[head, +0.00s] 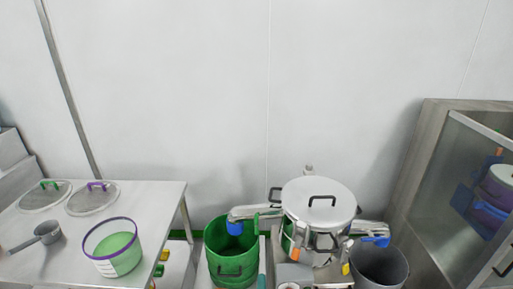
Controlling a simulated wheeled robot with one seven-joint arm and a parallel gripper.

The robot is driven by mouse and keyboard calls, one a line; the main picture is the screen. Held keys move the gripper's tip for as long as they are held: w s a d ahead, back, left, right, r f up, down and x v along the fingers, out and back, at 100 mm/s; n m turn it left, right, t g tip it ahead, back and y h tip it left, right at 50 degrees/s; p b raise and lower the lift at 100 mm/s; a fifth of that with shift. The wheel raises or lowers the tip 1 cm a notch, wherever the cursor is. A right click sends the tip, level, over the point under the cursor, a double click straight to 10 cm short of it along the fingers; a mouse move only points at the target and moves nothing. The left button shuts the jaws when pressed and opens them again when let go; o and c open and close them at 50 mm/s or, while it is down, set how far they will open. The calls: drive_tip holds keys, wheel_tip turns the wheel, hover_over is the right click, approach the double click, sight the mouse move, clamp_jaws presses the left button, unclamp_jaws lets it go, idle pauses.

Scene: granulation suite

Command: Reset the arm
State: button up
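My gripper and arm do not show in the head view, so I cannot see whether the gripper is open or shut or what it holds. The task names no other object.
A steel table (160,198) at left bears two lids, a scoop (47,232) and a purple-rimmed bucket (112,246). A lidded steel machine (318,203) stands between a green bin (228,262) and a grey bin (379,268). A glass-fronted cabinet (437,150) is at right.

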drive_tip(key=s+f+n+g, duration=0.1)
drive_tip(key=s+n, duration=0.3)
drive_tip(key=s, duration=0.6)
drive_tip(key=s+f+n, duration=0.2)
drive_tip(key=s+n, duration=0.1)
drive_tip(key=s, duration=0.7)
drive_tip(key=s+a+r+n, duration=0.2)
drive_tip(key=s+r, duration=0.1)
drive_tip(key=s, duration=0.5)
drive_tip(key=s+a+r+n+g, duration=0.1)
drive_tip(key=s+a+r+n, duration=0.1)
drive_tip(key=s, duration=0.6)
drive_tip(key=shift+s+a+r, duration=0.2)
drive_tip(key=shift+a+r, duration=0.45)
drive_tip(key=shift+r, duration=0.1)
